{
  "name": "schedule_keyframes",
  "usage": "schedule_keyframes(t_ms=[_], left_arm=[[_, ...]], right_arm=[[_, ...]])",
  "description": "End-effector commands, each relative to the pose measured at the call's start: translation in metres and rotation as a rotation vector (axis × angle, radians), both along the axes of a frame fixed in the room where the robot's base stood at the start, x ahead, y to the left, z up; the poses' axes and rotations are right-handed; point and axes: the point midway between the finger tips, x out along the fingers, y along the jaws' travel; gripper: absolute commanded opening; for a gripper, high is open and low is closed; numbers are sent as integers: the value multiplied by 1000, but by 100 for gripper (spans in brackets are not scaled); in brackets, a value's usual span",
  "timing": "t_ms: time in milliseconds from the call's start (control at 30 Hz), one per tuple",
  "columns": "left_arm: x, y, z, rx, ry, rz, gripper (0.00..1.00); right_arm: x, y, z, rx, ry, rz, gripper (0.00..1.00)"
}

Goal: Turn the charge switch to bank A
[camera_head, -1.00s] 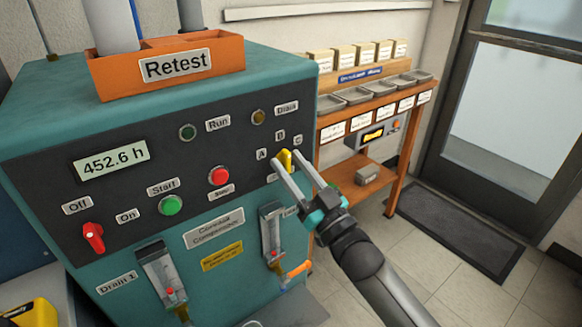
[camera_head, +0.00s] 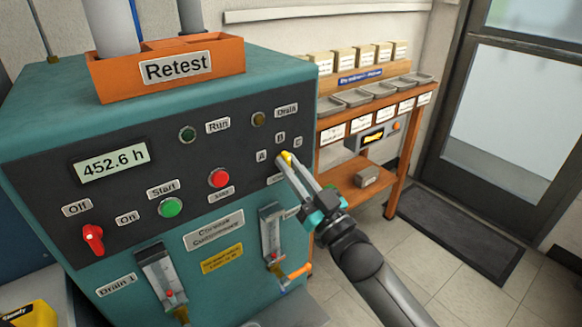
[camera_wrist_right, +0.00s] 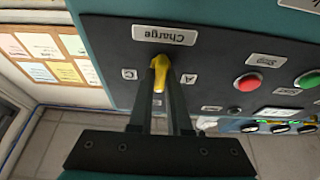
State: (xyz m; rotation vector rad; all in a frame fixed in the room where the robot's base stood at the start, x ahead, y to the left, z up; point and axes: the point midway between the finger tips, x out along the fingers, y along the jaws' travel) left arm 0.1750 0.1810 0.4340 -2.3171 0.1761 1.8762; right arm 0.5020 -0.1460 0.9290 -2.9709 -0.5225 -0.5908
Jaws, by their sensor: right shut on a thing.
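The charge switch is a yellow knob (camera_head: 287,157) at the right end of the dark panel (camera_head: 235,150). Labels A (camera_head: 262,155), B (camera_head: 280,137) and C (camera_head: 298,142) stand around it. My right gripper (camera_head: 285,160) is shut on the knob and hides part of it. In the right wrist view, the knob (camera_wrist_right: 163,72) shows between my fingers, with an upside-down "Charge" label (camera_wrist_right: 165,34) beyond it, C (camera_wrist_right: 129,74) to its left and A (camera_wrist_right: 190,79) to its right. I cannot tell for sure which letter the knob points at. My left gripper is not in view.
The red Stop button (camera_head: 219,178), green Start button (camera_head: 171,206) and red Off/On switch (camera_head: 93,238) are left of the knob. Flow gauges (camera_head: 271,235) with an orange-handled valve (camera_head: 296,272) are below. An orange bench (camera_head: 360,180) stands behind at right.

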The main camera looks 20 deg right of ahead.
Motion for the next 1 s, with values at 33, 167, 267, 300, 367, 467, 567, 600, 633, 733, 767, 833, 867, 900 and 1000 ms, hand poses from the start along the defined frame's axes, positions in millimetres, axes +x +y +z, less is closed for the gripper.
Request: schedule_keyframes(t_ms=[33, 167, 267, 300, 367, 467, 567, 600, 633, 733, 767, 833, 867, 900, 1000], left_arm=[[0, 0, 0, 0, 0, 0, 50], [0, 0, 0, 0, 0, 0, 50], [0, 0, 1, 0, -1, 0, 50], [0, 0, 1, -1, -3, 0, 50], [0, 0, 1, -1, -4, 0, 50], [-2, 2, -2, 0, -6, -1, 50], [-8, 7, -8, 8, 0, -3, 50], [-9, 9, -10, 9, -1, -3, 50], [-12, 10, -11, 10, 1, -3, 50], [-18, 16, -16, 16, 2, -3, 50], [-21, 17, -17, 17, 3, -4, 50], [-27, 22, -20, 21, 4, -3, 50], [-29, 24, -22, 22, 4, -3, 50], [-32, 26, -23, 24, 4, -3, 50], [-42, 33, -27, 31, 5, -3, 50]], right_arm=[[0, 0, 0, 0, 0, 0, 0], [0, 0, 0, -1, 0, 1, 0], [0, 0, 0, -10, -2, 0, 0], [0, 0, 0, -16, -5, 0, 0], [0, 0, 0, -30, -10, 0, 0], [0, -1, 0, -68, -22, 0, 0], [0, 0, 1, -122, -42, 1, 0], [0, -1, 1, -150, -51, 0, 0], [0, -1, 1, -170, -59, 1, 0], [0, -1, 1, -252, -87, 0, 0], [0, -1, 1, -277, -97, 1, 0], [0, -1, 2, -340, -120, 1, 0], [0, -1, 2, -368, -130, 1, 0], [0, -1, 2, -402, -143, 1, 0], [0, -1, 2, -492, -175, 1, 0]])
